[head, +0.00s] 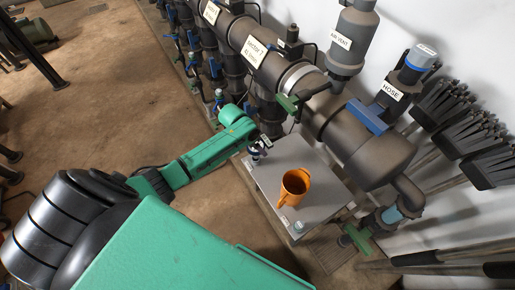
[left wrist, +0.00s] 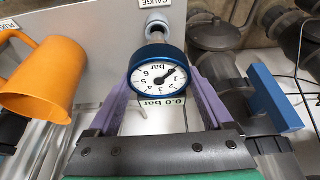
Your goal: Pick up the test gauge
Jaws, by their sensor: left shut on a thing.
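The test gauge (left wrist: 157,77) has a round white dial marked in bar and a blue rim. In the left wrist view it sits between the purple fingers of my left gripper (left wrist: 155,100), which is shut on it. The dial appears upside down there, with a "0.0 bar" label below it. A grey fitting (left wrist: 158,25) under a "GAUGE" label stands right behind the gauge; I cannot tell whether the two touch. In the head view my left gripper (head: 257,150) is at the far left corner of the grey board, and the gauge is small there. My right gripper is out of view.
An orange mug (head: 294,187) stands on the grey board (head: 315,205), right of my left gripper. The labelled dark manifold pipe (head: 300,85) with blue-handled valves runs behind it. Several dark brushes (head: 450,110) hang along the wall. Open floor lies to the left.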

